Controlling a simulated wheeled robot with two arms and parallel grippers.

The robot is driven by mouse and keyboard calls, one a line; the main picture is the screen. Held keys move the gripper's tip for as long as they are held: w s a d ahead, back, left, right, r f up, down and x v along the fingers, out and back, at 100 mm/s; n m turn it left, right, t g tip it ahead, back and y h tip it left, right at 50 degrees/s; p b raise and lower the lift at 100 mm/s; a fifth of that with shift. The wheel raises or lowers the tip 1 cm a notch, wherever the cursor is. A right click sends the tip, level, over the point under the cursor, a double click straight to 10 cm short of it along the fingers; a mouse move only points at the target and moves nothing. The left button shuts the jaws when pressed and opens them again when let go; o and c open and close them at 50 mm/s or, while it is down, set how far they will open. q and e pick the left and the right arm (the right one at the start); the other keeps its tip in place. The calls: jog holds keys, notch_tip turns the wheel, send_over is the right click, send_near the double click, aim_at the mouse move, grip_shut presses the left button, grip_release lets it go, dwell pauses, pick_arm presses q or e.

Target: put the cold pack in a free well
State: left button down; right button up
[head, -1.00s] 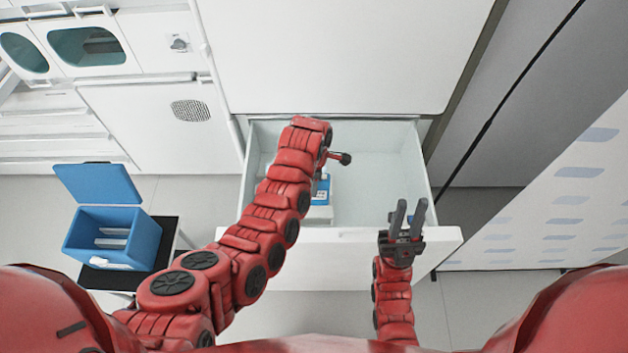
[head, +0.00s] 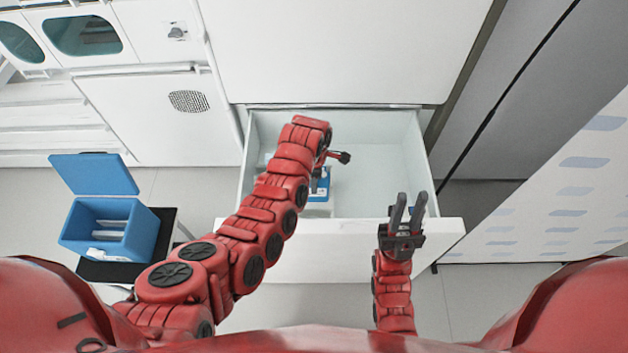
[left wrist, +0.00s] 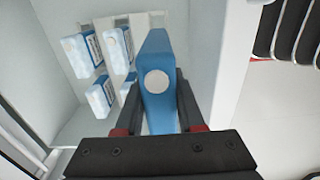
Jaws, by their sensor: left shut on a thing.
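The cold pack (left wrist: 155,55), blue with a white round spot, is between the fingers of my left gripper (left wrist: 157,105) in the left wrist view. My left gripper is shut on it, inside the open drawer. Beyond it is a white tray (left wrist: 150,20) holding several white packs with blue labels (left wrist: 100,97). The held pack and the gripper cover part of the tray, so I cannot tell which wells are free. In the head view my left arm hides much of the tray. My right gripper (head: 405,215) is open and empty over the drawer front.
The drawer (head: 375,170) is pulled out, its right part bare. At left a blue cooler box (head: 110,232) with its lid up holds white items and stands on a black stand (head: 165,222). A white panel with blue patches (head: 560,200) is at right.

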aim_at(314, 200)
pick_arm(q)
jog(key=shift+f+b, duration=3.35)
jog(key=shift+f, duration=0.65)
jog(key=shift+f+b, duration=1.75)
jog(key=shift+f+b, duration=1.1)
jog(key=shift+f, duration=0.15)
jog(key=shift+f+b, duration=1.2)
jog(key=shift+f, duration=0.2)
